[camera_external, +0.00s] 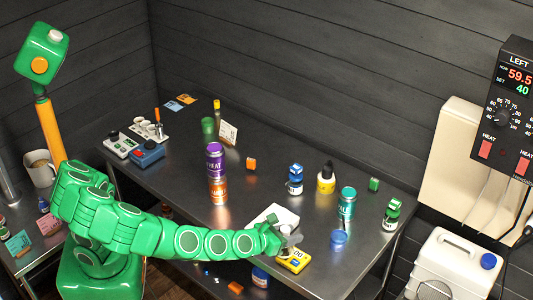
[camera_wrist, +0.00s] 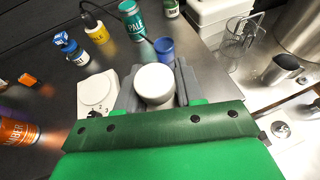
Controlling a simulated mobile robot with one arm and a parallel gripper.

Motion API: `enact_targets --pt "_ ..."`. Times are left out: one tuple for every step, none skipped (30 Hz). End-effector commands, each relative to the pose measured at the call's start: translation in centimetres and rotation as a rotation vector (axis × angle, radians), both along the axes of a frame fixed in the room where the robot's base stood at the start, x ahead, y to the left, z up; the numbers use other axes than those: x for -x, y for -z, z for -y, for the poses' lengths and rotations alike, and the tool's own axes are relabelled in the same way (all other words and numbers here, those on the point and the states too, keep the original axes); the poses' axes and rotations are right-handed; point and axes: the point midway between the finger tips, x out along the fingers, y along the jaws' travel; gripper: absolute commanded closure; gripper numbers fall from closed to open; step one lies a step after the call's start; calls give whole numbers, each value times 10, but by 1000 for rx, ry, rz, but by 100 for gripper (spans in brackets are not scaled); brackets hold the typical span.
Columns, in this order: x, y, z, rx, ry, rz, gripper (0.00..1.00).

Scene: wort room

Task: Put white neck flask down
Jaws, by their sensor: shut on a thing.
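My gripper (camera_wrist: 155,92) is shut on the white neck flask (camera_wrist: 154,84), whose round white top shows between the grey fingers in the wrist view. The flask's body is hidden below its top. In the external view my gripper (camera_external: 283,240) is over the front right part of the dark metal table (camera_external: 250,190), with the white neck flask (camera_external: 291,238) at its tip. I cannot tell whether the flask's bottom touches anything.
A white device (camera_external: 268,216) is just behind the gripper, and a yellow device (camera_external: 293,261) is just in front. A blue cup (camera_external: 338,239) and teal can (camera_external: 346,203) stand to the right. Purple and orange cans (camera_external: 217,175) stand stacked to the left. Clear table lies farther back.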

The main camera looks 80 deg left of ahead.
Motion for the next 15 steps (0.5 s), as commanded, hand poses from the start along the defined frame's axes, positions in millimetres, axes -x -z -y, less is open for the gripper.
enact_targets --pt "0 -2 0 1 1 1 100" --pt "0 -4 0 1 1 1 100" --pt "0 -8 1 2 1 1 100" --pt "0 -12 1 3 1 2 100" --pt "0 -16 1 4 0 2 100" --pt "0 -23 1 6 -1 4 100" --pt "0 -29 0 6 -1 4 100" --pt "0 -35 1 6 -1 6 100" --pt "0 -41 1 8 0 6 100" --pt "-1 -47 2 8 2 6 100" --pt "-1 -52 2 8 2 6 100" --pt "-1 -59 2 8 2 5 100" --pt "-1 -62 2 5 2 4 100" --pt "-1 -65 2 4 2 4 100" --pt "-1 -69 1 3 1 4 100"
